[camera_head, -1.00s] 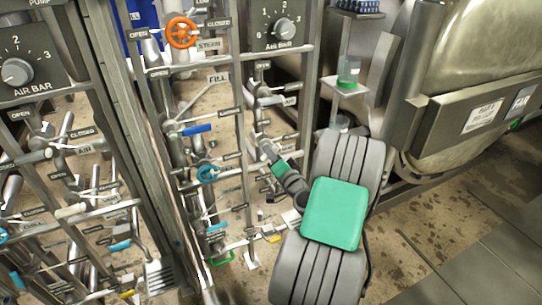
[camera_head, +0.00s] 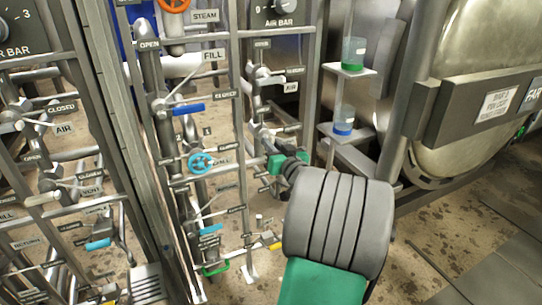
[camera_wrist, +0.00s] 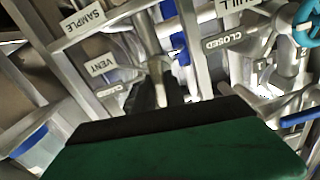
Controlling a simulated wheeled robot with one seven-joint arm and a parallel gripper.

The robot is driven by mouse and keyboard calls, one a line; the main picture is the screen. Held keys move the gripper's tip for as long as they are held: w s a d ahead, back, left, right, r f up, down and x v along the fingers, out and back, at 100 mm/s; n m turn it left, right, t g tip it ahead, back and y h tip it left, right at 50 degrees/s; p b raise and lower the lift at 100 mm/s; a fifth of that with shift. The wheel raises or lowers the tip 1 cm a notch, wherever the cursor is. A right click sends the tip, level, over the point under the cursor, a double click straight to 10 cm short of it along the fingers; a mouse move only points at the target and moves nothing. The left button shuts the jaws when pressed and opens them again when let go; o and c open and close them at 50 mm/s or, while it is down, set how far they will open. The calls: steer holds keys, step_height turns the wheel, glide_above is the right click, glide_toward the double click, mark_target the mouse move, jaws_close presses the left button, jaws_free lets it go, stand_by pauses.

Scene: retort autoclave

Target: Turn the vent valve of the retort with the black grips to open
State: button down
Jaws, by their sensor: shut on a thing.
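My gripper (camera_head: 272,160), with green and dark parts, is at the pipe rack, left of the two small shelves in the head view. It is shut on the vent valve's handle; the jaws cover most of the handle. In the wrist view, a VENT label (camera_wrist: 101,64) is beside the grasp, with a CLOSED plate (camera_wrist: 108,90) just below it. The large dark green and black shape across the bottom of the wrist view hides much of the valve. The handle's exact angle cannot be told. The steel retort (camera_head: 485,75) stands at the right; its grips do not show clearly.
A blue lever (camera_head: 187,109), a blue handwheel (camera_head: 200,162) and an orange handwheel (camera_head: 174,5) are on the rack to the left. Jars with green (camera_head: 352,54) and blue (camera_head: 343,120) bottoms sit on shelves near my arm.

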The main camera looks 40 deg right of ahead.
steer(key=shift+f+n+b, duration=0.2)
steer(key=shift+n+b, duration=0.4)
steer(key=shift+b, duration=0.25)
steer(key=shift+r+n, duration=0.15)
steer(key=shift+n, duration=0.15)
steer(key=c, duration=1.4)
jaws_free()
steer(key=v, duration=0.8)
steer(key=shift+p, duration=0.45)
